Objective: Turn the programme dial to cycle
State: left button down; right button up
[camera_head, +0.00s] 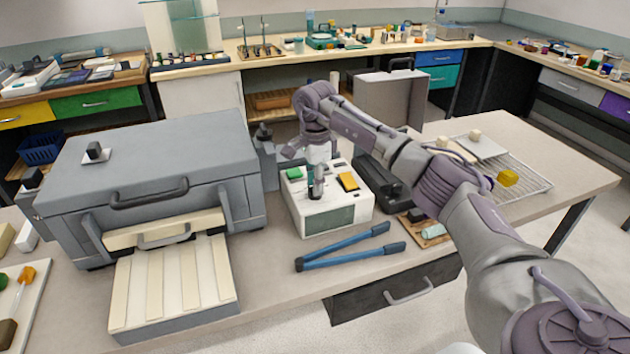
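A white control box (329,216) stands on the bench in the middle. Its top carries a green button (294,173) and a yellow rocker-like piece (348,181). My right gripper (316,190) points down at the top of this box, between the green and yellow pieces. Its dark fingertips are at or just above the top face, and small. I cannot tell whether they are open or shut, or touch a dial; any dial there is hidden by them. A black knob on a white plate (96,152) sits on the grey lidded case. My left gripper is not in view.
The grey case (150,170) with a slatted tray (178,338) stands to the left. A black device (384,181) and a wire rack (527,187) are to the right.

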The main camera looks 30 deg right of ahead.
grip_shut()
